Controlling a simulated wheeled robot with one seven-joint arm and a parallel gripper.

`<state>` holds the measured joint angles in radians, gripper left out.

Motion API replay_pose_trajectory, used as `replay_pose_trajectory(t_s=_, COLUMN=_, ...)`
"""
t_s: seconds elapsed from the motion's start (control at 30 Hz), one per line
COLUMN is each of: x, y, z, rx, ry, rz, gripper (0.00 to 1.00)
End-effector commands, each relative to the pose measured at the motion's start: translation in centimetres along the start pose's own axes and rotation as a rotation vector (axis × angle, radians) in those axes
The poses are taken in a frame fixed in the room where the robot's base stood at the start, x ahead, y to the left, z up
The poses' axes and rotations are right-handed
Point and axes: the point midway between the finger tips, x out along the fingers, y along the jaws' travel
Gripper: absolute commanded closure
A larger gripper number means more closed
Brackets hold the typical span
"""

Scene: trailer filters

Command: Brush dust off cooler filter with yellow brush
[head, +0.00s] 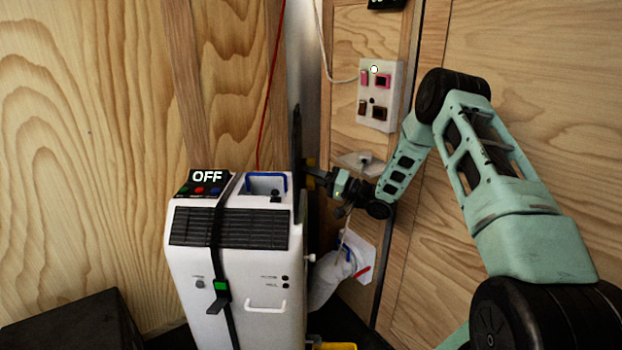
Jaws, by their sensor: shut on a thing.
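The white cooler (237,262) stands upright in the corner, with a dark louvred grille near its top and a black strap down its front. A tall, thin dark panel (297,138), seen nearly edge-on, rises at the cooler's right rear; it looks like the filter. My gripper (316,176) is right of this panel, pointing left towards it. It is shut on a small, mostly hidden thing with a yellow part (311,163), which looks like the yellow brush. I cannot tell whether the brush touches the panel. Dust is not visible from here.
A switch panel (381,95) is on the wooden wall. A yellow thing (336,346) shows at the bottom edge. A dark box (75,325) is lower left.

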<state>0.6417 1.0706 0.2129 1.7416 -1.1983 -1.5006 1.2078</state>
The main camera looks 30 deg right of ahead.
Motion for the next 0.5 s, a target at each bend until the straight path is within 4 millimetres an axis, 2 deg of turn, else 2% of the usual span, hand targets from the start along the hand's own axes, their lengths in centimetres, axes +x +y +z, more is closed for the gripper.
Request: replay_pose_trajectory(t_s=0.5, x=1.3, y=2.1, z=-2.5, rx=-0.001, ry=0.000, rz=-0.001, gripper=0.94)
